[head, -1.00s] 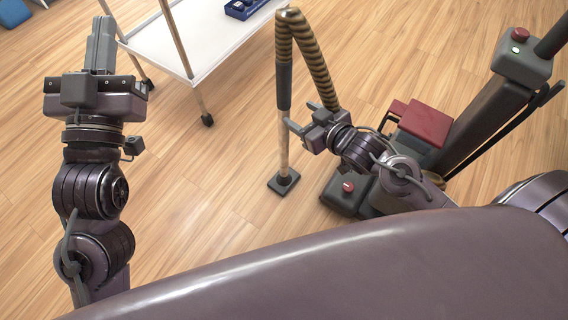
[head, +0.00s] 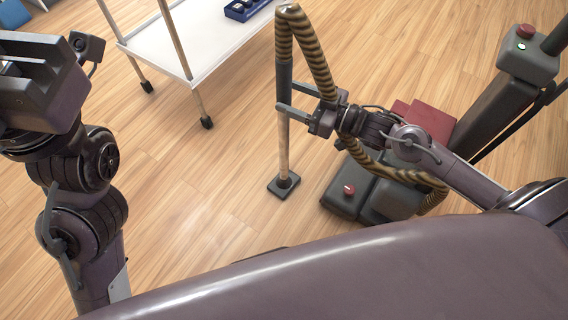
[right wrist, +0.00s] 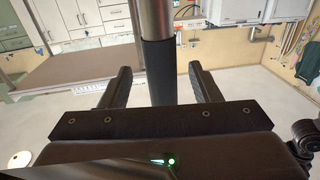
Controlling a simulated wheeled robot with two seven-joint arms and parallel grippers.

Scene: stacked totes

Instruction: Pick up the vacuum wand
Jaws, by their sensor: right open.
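The vacuum wand (head: 283,150) stands upright on its flat dark foot on the wood floor, with a dark grip sleeve on its upper part and a striped hose looping from its top. My right gripper (head: 282,97) is open at the sleeve's lower end, with its fingers on either side of the wand. In the right wrist view, the wand's dark sleeve (right wrist: 159,72) stands between the two spread fingers of the right gripper (right wrist: 161,80), with a gap on each side. My left gripper (head: 30,65) is at the left edge, partly cut off, far from the wand; its jaw opening cannot be made out.
The vacuum body (head: 372,195), dark with a red button, sits on the floor right of the wand, below my right arm. The striped hose (head: 318,65) hangs close by the right gripper. A white cart (head: 190,45) holding a blue tray (head: 243,10) stands behind. Floor left of the wand is clear.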

